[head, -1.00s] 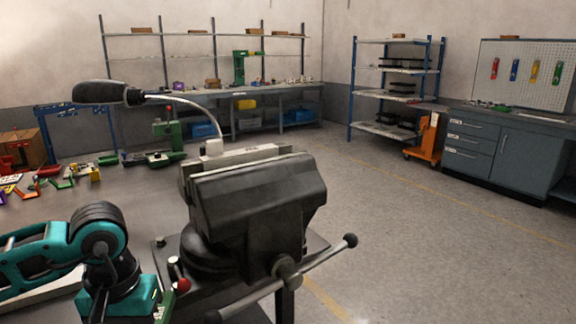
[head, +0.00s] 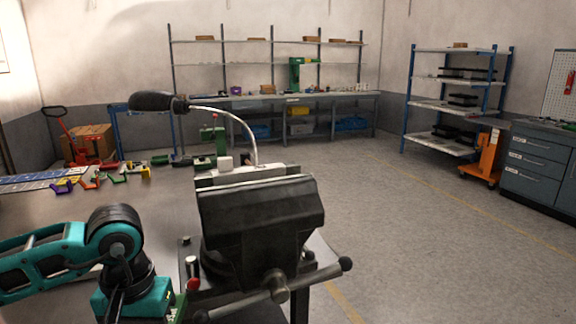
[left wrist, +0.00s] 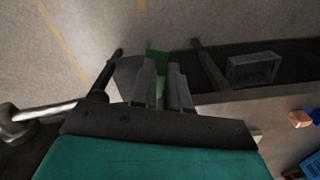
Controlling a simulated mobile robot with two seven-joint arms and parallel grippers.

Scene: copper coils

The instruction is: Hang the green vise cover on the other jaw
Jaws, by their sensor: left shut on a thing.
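The black bench vise (head: 265,225) stands at the table edge in the middle of the head view, with pale jaw plates (head: 250,175) on top. Its cross handle reaches out at the lower front. My left arm comes in from the left, and its gripper is mostly below the picture's edge there. In the left wrist view my left gripper (left wrist: 165,88) is shut on a green piece, the vise cover (left wrist: 157,62), which shows beyond the fingertips. A sliver of green also shows at the bottom of the head view, left of the vise. My right gripper is not in view.
A lamp (head: 155,102) with a curved metal neck rises behind the vise. Several coloured clamps and tools lie on the table (head: 150,215) at left. A back workbench, a blue shelf rack (head: 455,108) and an orange cart (head: 488,158) stand beyond. Floor right of the vise is clear.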

